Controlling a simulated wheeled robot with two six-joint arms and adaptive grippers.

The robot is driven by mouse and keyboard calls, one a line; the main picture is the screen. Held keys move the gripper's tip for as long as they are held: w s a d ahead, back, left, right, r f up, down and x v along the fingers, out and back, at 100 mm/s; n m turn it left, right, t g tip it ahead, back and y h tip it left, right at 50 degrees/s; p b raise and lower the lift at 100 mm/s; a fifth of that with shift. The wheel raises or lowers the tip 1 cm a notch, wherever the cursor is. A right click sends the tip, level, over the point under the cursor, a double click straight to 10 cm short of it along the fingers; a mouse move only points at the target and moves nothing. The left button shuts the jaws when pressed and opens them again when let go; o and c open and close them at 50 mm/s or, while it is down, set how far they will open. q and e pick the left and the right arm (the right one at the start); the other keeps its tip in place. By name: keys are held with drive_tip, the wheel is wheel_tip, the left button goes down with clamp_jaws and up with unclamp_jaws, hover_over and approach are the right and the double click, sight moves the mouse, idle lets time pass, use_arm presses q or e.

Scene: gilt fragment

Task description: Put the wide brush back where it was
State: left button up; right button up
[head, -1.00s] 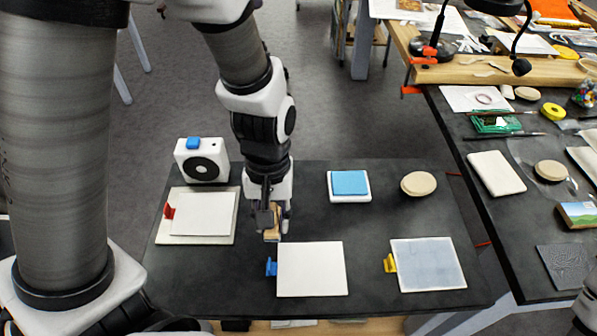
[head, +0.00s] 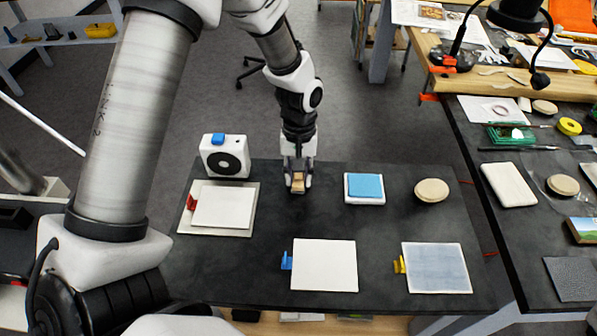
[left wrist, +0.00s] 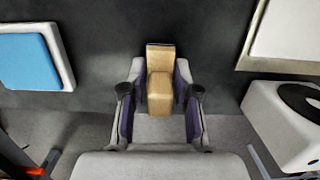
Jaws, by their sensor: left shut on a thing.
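The wide brush (head: 298,186) shows as a small tan wooden block between the fingers of my left gripper (head: 298,178). In the left wrist view, the brush (left wrist: 160,90) stands between both fingers of my left gripper (left wrist: 160,98), which is shut on it. Its bristles cannot be made out. The gripper is over the back part of the dark table, between the white box with a round black disc and the blue-topped white block. I cannot tell whether the brush touches the table. My right gripper is not in view.
The dark table (head: 345,225) holds a white board with a red clip (head: 225,207), a white sheet (head: 325,265) beside a blue clip, a bluish sheet (head: 437,268) beside a yellow clip, the blue-topped block (head: 365,188), the white box (head: 226,157) and a round tan disc (head: 432,190). The table's middle is clear.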

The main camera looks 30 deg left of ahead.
use_arm(q)
drive_tip(key=shift+w, duration=0.1)
drive_tip(key=shift+f, duration=0.15)
drive_tip(key=o, duration=1)
drive_tip(key=shift+s, duration=0.2)
drive_tip(key=shift+w, duration=0.1)
drive_tip(key=r, duration=0.4)
drive_tip(key=w+r, duration=0.1)
drive_tip(key=r, duration=0.7)
drive_tip(key=shift+w+a+r+b, duration=0.15)
drive_tip(key=shift+a+b, duration=0.15)
drive_tip(key=shift+a, duration=0.05)
